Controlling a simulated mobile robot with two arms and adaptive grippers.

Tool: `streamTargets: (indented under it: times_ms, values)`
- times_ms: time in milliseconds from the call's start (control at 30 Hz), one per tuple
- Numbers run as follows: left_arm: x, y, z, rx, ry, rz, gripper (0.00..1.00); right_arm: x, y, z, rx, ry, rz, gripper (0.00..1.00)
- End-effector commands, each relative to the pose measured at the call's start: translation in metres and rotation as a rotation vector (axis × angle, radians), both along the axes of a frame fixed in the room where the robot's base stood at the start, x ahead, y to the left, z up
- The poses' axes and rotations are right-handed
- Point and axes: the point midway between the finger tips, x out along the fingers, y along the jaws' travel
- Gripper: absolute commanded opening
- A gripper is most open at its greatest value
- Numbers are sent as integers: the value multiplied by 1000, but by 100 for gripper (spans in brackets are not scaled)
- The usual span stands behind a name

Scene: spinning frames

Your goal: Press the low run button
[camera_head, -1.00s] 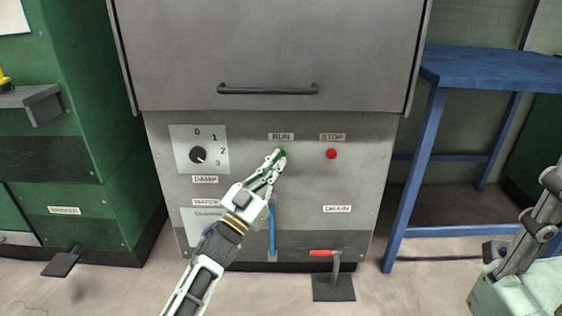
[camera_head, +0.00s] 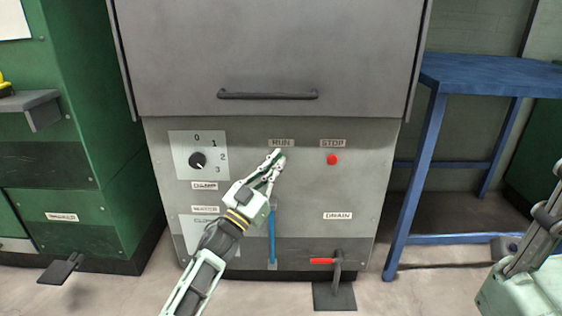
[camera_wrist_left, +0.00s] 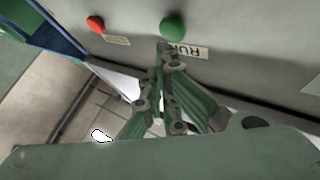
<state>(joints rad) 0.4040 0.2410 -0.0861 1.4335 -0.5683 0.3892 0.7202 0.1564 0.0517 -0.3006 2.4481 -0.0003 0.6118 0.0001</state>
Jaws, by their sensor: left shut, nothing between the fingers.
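The green run button shows in the left wrist view (camera_wrist_left: 173,27), just beyond my fingertips. The RUN label (camera_head: 281,143) is on the grey machine's front panel (camera_head: 300,190). In the head view the button is mostly or wholly hidden behind my left fingertips. My left gripper (camera_head: 279,156) is shut and empty, its tips pointing at the panel just under the RUN label. In the left wrist view its tips (camera_wrist_left: 164,46) overlap the label's edge, close to the button. I cannot tell whether they touch the button.
The red stop button (camera_head: 332,159) sits to the right. A dial (camera_head: 197,160) is at left on the panel. A blue vertical handle (camera_head: 271,235) and red-handled drain lever (camera_head: 322,261) are lower down. A dark hood handle (camera_head: 267,95) is above. A blue table (camera_head: 490,75) stands right.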

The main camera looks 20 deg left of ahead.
Motion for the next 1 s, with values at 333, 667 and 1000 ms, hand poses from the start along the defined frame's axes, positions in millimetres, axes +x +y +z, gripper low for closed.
streamTargets:
  times_ms: [333,667,1000]
  values:
    - [0,0,0,0,0,0,0,0,0,0,0,0,0,25]
    - [0,0,0,0,0,0,0,0,0,0,1,1,0,25]
    - [7,2,1,-1,0,0,0,0,0,0,0,2,0,25]
